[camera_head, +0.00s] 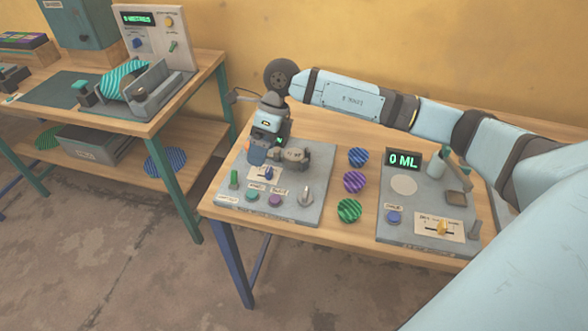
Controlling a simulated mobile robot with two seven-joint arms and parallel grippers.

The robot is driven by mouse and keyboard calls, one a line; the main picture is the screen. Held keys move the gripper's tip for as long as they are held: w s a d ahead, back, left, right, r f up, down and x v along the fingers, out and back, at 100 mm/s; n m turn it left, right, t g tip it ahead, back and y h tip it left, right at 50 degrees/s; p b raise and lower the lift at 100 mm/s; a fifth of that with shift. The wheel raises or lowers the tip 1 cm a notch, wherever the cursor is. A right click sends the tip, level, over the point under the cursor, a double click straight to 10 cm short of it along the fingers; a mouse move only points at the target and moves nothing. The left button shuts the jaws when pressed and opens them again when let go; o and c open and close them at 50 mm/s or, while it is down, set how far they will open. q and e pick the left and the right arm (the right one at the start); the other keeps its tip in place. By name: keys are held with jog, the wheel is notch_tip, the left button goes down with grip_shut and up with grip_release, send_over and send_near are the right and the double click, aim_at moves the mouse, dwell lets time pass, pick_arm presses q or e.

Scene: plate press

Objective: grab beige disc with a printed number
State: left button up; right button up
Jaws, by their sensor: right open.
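My right arm reaches in from the right, and its gripper (262,150) points down over the back left of the grey press plate on the near table. It is open; its fingertips are small and partly hidden, and I see nothing clearly held. A pale beige round (404,184) lies flat on the grey panel below the "0 ML" display, well to the right of the gripper. No number is legible on it, and I cannot tell whether it is a loose disc or part of the panel. My left gripper is not in view.
Blue (358,157), purple (354,182) and green (349,210) striped discs lie in a column between the press plate (262,208) and the dispenser panel (390,225). A grey round-headed part (293,155) stands beside the gripper. Another bench (190,95) stands at left.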

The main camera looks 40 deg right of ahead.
aim_at(294, 154)
jog(key=w+d+r+t+h+b, duration=0.1)
jog(key=d+h, duration=0.1)
jog(key=d, duration=0.3)
jog(key=w+d+r+h, duration=0.2)
jog(key=d+h, duration=0.1)
jog(key=d, duration=0.2)
jog(key=shift+m, duration=0.4)
notch_tip(294, 154, down, 8)
jog(key=shift+d+f, duration=0.1)
jog(key=shift+f, duration=0.15)
notch_tip(294, 154, down, 5)
jog(key=shift+s+d+f, duration=0.1)
jog(key=shift+s+d, duration=0.05)
jog(key=c, duration=1.1)
